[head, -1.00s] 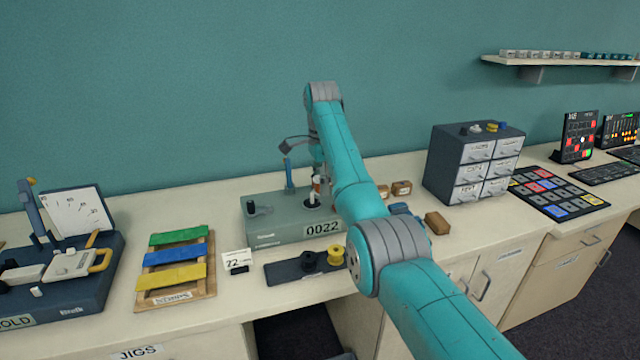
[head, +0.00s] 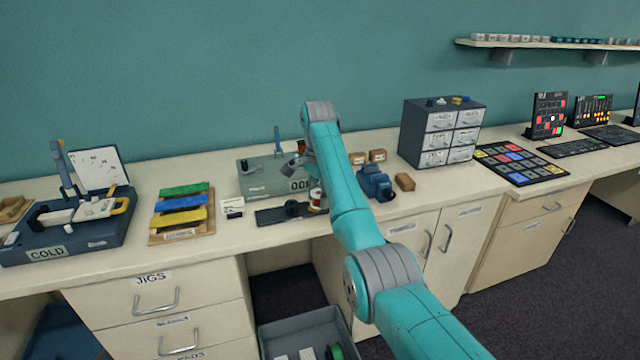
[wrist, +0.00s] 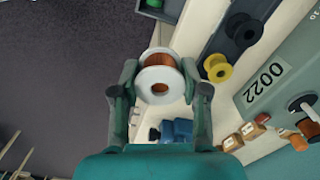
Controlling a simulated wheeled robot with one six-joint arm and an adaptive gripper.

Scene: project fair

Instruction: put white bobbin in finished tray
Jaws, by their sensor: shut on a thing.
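The white bobbin (wrist: 160,85), wound with copper wire, is between the fingers of my gripper (wrist: 160,95) in the wrist view. The fingers are shut on it from both sides, and it is held clear of the bench. In the head view my arm hides most of the gripper. A dark tray (head: 270,217) on the bench front holds a black bobbin; the wrist view shows this tray (wrist: 222,42) with a black and a yellow bobbin. A grey bin (head: 285,328) with green and white items stands low in the open bay. I see no readable "finished" label.
The grey winder (head: 262,180) marked 0022 stands behind the dark tray. A blue vise-like tool (head: 376,184) and small brown blocks (head: 404,182) are to its right. A rack of coloured strips (head: 182,212) is left.

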